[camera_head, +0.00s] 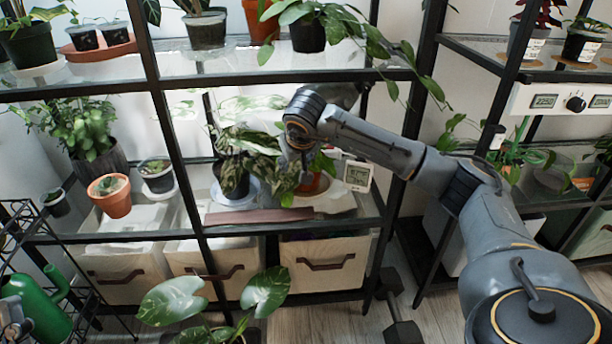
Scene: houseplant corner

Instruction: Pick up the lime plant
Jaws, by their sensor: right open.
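My right arm reaches in from the right to the middle shelf, and my right gripper (303,168) points down there, open. Just behind and beside it is a bright green plant (324,160) in a terracotta pot (316,184), partly hidden by the gripper and by leaves. It is the likeliest lime plant, but I cannot be sure. I cannot tell whether the fingers touch it. Left of the gripper, a plant with dark and pale patterned leaves (248,140) stands in a black pot (233,180). My left gripper is not in view.
Black shelf posts (172,130) stand in front of the shelves. A small digital meter (358,175) stands right of the terracotta pot. Trailing leaves (376,42) hang from the upper shelf near my arm. Fabric bins (325,262) fill the shelf below, and a dumbbell (402,330) lies on the floor.

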